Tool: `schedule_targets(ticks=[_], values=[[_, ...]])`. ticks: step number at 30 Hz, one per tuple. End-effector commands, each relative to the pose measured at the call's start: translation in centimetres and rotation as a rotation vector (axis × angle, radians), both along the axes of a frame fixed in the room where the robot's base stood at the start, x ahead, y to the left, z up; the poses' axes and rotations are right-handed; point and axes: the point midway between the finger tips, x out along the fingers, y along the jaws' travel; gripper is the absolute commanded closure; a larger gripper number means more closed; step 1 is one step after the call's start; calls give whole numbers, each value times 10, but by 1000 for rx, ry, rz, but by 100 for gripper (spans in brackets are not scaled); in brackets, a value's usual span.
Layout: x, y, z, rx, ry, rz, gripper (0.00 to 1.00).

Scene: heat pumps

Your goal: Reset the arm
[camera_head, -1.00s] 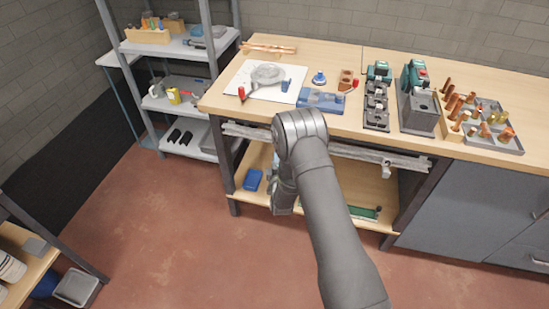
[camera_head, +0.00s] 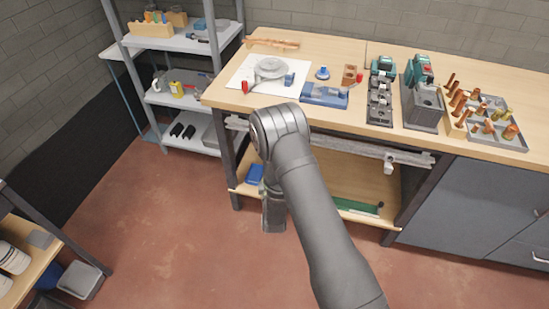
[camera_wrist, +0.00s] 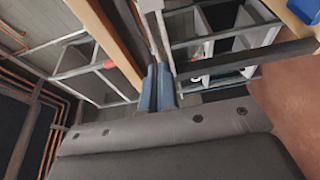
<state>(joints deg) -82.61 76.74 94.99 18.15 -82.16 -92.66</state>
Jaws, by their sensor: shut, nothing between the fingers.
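My arm (camera_head: 315,210) reaches out in front of the workbench (camera_head: 340,60) and bends down at its far joint. The link beyond the joint hangs down in front of the bench's lower shelf. In the head view I cannot make out the fingertips. In the wrist view my gripper (camera_wrist: 156,88) shows two blue-grey fingers side by side, closed together with nothing between them. The wrist view is tilted, with the bench edge and shelving behind the fingers.
On the bench stand a blue vise-like block (camera_head: 325,95), dark green-topped units (camera_head: 420,95) and a tray of copper fittings (camera_head: 495,125). A grey shelf rack (camera_head: 185,90) is at the left. A grey bin (camera_head: 80,280) lies lower left. The red floor between is open.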

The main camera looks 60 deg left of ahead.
Motion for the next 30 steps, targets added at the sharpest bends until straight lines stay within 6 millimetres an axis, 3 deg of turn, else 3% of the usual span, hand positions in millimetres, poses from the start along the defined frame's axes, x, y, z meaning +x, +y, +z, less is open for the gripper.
schedule_targets(ticks=[11, 16, 30], values=[[-2, -3, 0, 1, 0, 0, 100], [2, 4, 0, 2, 0, 0, 100], [41, 80, 0, 4, 1, -2, 100]])
